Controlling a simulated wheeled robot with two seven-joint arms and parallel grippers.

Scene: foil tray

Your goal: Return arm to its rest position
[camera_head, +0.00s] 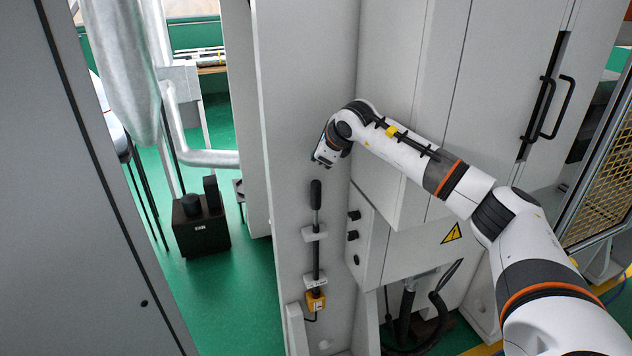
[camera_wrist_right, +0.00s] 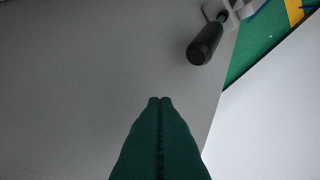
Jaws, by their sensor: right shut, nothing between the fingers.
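My right arm reaches in from the lower right of the head view, and its gripper (camera_head: 318,164) is at the grey cabinet's narrow front panel. In the right wrist view the dark green fingers (camera_wrist_right: 160,100) are closed together with nothing between them. A lever with a black grip (camera_head: 316,193) stands upright on the panel, just below the gripper in the head view. The black grip also shows in the right wrist view (camera_wrist_right: 205,44), apart from the fingertips. My left gripper is not in view.
The grey cabinet (camera_head: 400,60) has black door handles (camera_head: 545,108) and a yellow warning sign (camera_head: 452,232). A yellow block (camera_head: 315,301) sits at the lever's foot. Black knobs (camera_head: 353,235) are beside the lever. A grey panel (camera_head: 80,200) fills the left; green floor (camera_head: 235,290) lies between.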

